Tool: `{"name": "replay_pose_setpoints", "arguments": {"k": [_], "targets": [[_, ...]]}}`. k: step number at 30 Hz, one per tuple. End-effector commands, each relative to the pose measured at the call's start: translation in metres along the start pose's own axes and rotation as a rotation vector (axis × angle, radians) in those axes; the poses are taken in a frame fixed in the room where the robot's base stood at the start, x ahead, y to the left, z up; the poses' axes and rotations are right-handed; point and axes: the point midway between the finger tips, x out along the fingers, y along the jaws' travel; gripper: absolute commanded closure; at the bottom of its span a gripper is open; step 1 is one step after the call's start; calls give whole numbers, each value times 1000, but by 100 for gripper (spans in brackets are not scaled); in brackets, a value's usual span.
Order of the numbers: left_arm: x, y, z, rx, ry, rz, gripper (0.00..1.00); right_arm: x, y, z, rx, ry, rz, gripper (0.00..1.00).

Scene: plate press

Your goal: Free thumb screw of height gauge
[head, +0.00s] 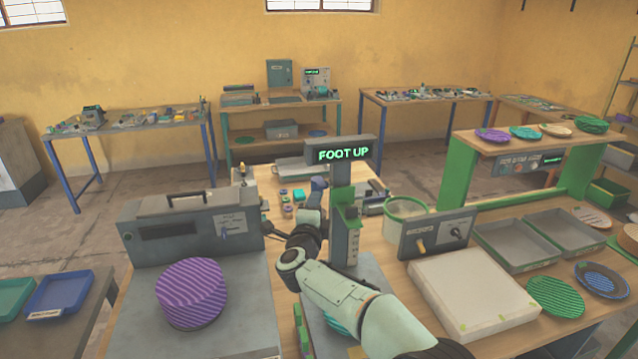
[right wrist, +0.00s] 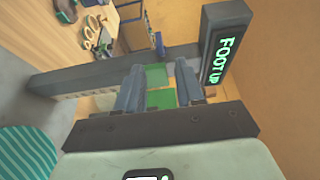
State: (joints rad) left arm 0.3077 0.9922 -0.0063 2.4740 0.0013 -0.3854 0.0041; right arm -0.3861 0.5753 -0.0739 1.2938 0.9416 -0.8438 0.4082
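The height gauge is a grey post (head: 345,238) with a green carriage (head: 346,196) partway up and a display (head: 343,154) on top reading FOOT UP. My right gripper (head: 319,184) is at the left of the post at about carriage height. In the right wrist view, its two fingers (right wrist: 158,84) stand apart in front of the post (right wrist: 75,80). Green carriage parts (right wrist: 160,98) show in the gap. I cannot tell whether the fingers touch them. The thumb screw cannot be made out separately. My left gripper is not in view.
A grey press box (head: 190,228) and a purple ribbed stack (head: 191,294) stand left. A control box (head: 437,235) and a pale block (head: 473,290) stand close on the right. A teal striped plate (right wrist: 25,152) lies below the gauge.

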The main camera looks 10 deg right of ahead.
Motion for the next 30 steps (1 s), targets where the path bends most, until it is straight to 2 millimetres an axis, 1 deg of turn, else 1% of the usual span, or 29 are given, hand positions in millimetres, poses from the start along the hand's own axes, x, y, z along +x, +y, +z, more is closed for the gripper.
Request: {"name": "replay_pose_setpoints", "arguments": {"k": [1,6,9,12,18,26,27,29,30], "targets": [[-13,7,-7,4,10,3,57,15,-6,0,-1,3,-3,63],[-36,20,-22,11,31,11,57,51,-8,1,0,1,-4,63],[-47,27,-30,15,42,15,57,68,-9,1,1,1,-5,63],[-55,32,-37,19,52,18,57,81,-7,0,-1,1,-5,63],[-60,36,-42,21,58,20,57,91,-3,0,0,0,-2,63],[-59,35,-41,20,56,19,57,91,-1,0,-1,-1,0,63],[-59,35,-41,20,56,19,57,91,-1,0,-1,-1,0,76],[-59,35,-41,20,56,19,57,91,-1,0,-1,-1,0,95],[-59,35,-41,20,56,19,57,91,-1,0,-1,-1,0,100]]}}
